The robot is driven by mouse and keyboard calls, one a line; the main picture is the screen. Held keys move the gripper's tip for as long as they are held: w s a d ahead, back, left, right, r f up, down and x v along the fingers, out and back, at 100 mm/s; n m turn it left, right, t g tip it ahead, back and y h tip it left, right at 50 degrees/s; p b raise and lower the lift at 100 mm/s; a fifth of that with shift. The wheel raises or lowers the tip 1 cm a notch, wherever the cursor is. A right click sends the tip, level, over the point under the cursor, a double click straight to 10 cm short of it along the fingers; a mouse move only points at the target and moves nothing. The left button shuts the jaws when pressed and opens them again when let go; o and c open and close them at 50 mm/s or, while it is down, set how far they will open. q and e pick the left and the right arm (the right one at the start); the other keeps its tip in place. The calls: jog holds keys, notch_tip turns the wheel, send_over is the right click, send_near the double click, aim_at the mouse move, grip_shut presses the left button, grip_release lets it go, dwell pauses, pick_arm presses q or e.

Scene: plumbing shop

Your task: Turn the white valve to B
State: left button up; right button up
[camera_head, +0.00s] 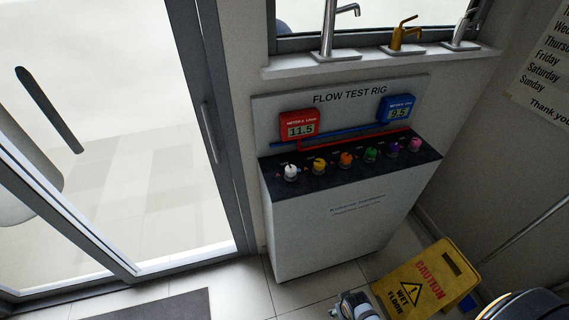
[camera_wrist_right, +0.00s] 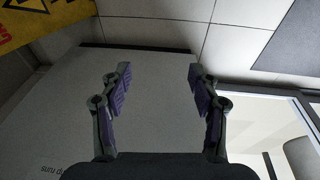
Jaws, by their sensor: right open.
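The white valve (camera_head: 291,171) is the leftmost in a row of knobs on the black top of the flow test rig (camera_head: 330,225) in the head view. The setting it points to is too small to read. My right gripper (camera_wrist_right: 156,82) is open and empty in the right wrist view, with the rig's pale front panel (camera_wrist_right: 150,115) behind its fingers. In the head view part of my right arm shows at the bottom edge, well below and to the right of the white valve. My left gripper is not in view.
Yellow, orange, green, purple and pink knobs stand right of the white valve. Red meter (camera_head: 299,125) reads 11.5; blue meter (camera_head: 397,108) reads 8.5. A yellow wet-floor sign (camera_head: 428,280) stands right of the rig. A glass door (camera_head: 120,130) is at left.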

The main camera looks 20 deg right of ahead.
jog(key=w+a+r+t+p, duration=0.15)
jog(key=w+r, duration=0.25)
jog(key=r, duration=0.7)
jog(key=w+a+r+p, duration=0.15)
jog(key=w+r, duration=0.25)
jog(key=r, duration=0.6)
notch_tip(320, 180, up, 21)
jog(key=n+y+p, duration=0.2)
jog(key=n+y, duration=0.2)
jog(key=n, duration=0.5)
send_over(292, 169)
jog(key=s+d, duration=0.3)
jog(key=shift+g, duration=0.25)
jog(key=x, duration=1)
jog(key=shift+w+a+f+p, duration=0.1)
jog(key=shift+w+f+p, duration=0.1)
jog(key=shift+f+p, duration=0.1)
jog(key=shift+r, duration=0.1)
jog(key=shift+c, duration=0.5)
jog(key=c, duration=1.1)
